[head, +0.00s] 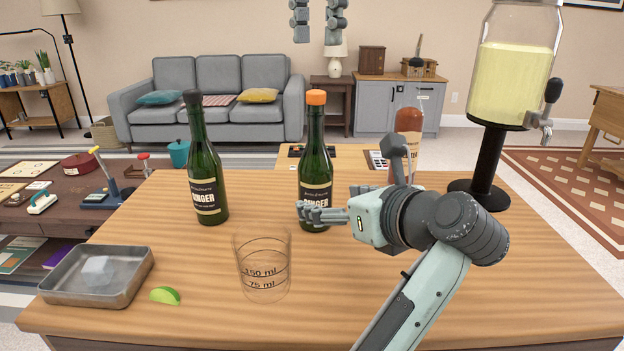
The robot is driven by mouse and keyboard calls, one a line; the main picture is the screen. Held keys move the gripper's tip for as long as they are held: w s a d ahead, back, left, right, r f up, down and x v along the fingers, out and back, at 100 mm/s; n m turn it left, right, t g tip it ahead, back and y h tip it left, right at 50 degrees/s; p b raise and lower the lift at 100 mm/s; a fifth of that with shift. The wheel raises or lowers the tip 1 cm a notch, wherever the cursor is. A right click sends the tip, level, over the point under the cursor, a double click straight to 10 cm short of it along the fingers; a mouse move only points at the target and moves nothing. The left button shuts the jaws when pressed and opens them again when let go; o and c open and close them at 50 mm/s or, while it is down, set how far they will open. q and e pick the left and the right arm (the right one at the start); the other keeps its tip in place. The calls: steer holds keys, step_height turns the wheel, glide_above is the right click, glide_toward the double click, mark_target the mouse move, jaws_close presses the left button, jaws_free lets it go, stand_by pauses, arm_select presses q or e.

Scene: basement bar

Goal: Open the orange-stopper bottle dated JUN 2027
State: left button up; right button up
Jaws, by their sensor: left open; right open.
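The orange-stopper bottle (317,165) is dark green with a dark "GINGER" label and stands upright on the wooden counter; its orange stopper (316,97) is on. No date is readable. A similar bottle (205,170) with a black stopper stands to its left.
A clear measuring glass (264,262) stands in front of the bottles. A metal tray (62,279) and lime wedge (165,295) are at front left. A drink dispenser (488,185) and a reddish bottle (409,120) stand at right. The front right counter (540,290) is clear.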

mark_target(325, 199)
arm_select(q)
steer(key=x, duration=0.5)
steer(key=shift+w+a+f, duration=0.15)
steer(key=shift+w+f, duration=0.05)
steer(key=shift+w, duration=0.1)
steer(key=shift+c, duration=0.2)
steer(key=c, duration=1.7)
arm_select(e)
steer(key=shift+o, duration=1)
steer(key=shift+w, duration=0.1)
